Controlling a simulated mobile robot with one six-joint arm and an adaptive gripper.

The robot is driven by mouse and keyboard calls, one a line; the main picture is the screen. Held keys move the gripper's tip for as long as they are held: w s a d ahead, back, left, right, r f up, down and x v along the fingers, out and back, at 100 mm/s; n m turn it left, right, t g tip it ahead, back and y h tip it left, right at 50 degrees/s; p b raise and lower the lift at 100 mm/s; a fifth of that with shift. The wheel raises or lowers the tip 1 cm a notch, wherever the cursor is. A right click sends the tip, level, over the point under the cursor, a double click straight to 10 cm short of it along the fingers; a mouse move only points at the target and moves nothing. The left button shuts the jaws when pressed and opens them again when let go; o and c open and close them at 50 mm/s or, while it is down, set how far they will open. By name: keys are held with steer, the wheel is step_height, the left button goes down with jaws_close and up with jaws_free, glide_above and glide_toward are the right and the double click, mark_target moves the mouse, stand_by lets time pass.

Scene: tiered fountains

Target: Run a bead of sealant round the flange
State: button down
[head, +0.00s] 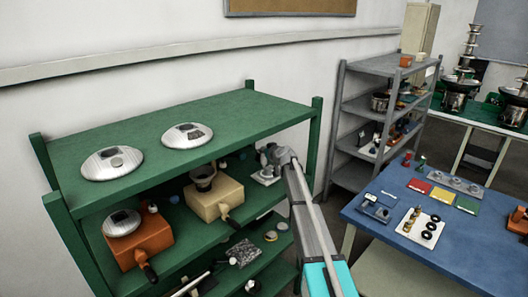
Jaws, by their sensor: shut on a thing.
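My arm reaches from the bottom of the head view up to the right end of the green shelf unit. My gripper (267,168) is at its middle shelf, small and partly hidden by my own wrist. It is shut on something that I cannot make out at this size. A pale plate (265,179) lies on that shelf right below the gripper; I cannot tell whether they touch. I cannot pick out a flange or a bead of sealant for certain.
The green shelf (228,116) carries two round metal discs on top. Below are a cream box (208,205) and an orange box (140,242), both with dark handles. A grey rack (385,65) stands behind. A blue table (395,255) at right holds small parts and coloured cards.

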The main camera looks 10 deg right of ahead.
steer(key=shift+d, duration=0.15)
steer(key=shift+w+d+f, duration=0.1)
steer(key=shift+d, duration=0.25)
steer(key=shift+d, duration=0.1)
steer(key=shift+d, duration=0.65)
stand_by(0.7)
steer(key=shift+s+d, duration=0.15)
steer(key=shift+s, duration=0.05)
steer(key=shift+s+d, duration=0.2)
steer(key=shift+d, duration=0.1)
steer(key=shift+s+d, duration=0.45)
steer(key=shift+s, duration=0.1)
stand_by(0.6)
